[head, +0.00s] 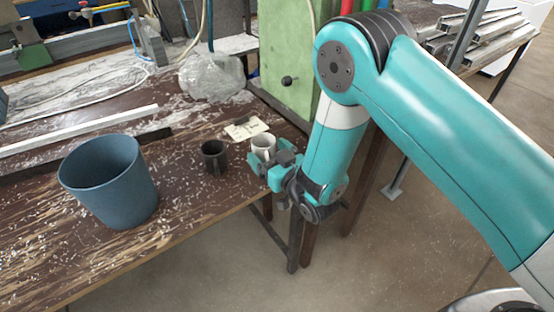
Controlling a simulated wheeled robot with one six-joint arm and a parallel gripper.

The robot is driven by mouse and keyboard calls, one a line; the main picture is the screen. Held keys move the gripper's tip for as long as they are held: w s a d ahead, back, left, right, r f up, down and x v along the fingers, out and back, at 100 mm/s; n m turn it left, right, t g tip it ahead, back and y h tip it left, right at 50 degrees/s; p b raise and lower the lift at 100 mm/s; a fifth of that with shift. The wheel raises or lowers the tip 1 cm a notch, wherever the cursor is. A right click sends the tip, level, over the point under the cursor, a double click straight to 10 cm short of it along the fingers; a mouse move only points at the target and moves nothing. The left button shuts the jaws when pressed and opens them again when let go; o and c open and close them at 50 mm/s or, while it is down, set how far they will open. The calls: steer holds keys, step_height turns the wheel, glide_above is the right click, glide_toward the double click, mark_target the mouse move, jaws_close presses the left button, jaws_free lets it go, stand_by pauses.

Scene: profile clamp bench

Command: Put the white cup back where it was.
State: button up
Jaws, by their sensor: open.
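The white cup (263,143) stands upright near the right end of the brown bench, just beyond my gripper. My gripper (264,161) is at the bench's right front edge, close in front of the cup and overlapping its lower part in the picture. Its jaws are open. I cannot tell whether the cup is between the fingers or touching them. A dark grey cup (215,157) stands upright just left of the white cup.
A large blue-grey bin (110,182) stands at the left front of the bench. A small paper card (246,129) lies behind the cups. A clear plastic bag (211,77) and a green machine column (287,55) are farther back. Shavings cover the bench (195,205).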

steer(key=b+v, duration=0.2)
steer(key=v, duration=0.9)
step_height(320, 180, up, 9)
steer(key=d+m+g+h, duration=0.2)
steer(key=m+g+h, duration=0.15)
steer(key=g, duration=0.25)
steer(key=s+d+r+n+g+h, duration=0.1)
steer(key=s+d+r+n+g, duration=0.1)
steer(key=s, duration=0.7)
steer(key=s+d+r+n+g+h, duration=0.1)
steer(key=s+d+r+g, duration=0.4)
steer(key=s+r+g, duration=0.2)
steer(key=s+r, duration=0.1)
steer(key=s, duration=0.1)
steer(key=shift+s+r+n, duration=0.3)
steer(key=shift+r+n, duration=0.05)
steer(key=shift+r, duration=0.05)
steer(key=shift+d, duration=0.1)
steer(key=shift+r+p, duration=0.5)
steer(key=shift+r, duration=0.3)
